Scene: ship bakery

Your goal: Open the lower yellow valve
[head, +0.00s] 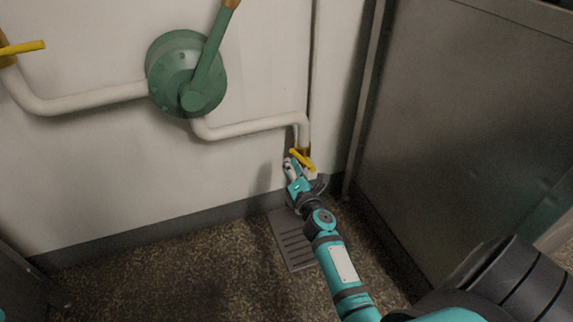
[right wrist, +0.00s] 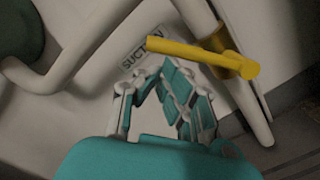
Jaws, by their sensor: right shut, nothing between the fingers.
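The lower yellow valve (head: 302,159) sits low on the white pipe near the wall corner. In the right wrist view its yellow lever (right wrist: 195,52) lies across the pipe, pointing left from the yellow valve body (right wrist: 232,66). My right gripper (head: 292,168) is at the valve, just left of and below the lever. In the right wrist view the gripper (right wrist: 165,75) is shut and empty, its fingertips just below the lever; whether they touch it I cannot tell. My left gripper is out of view.
A green round pump (head: 170,75) with a long handle is on the wall, joined to white pipes (head: 245,128). Another yellow valve (head: 22,48) is at the upper left. A floor grate (head: 291,243) lies below. A metal cabinet (head: 460,110) stands close on the right.

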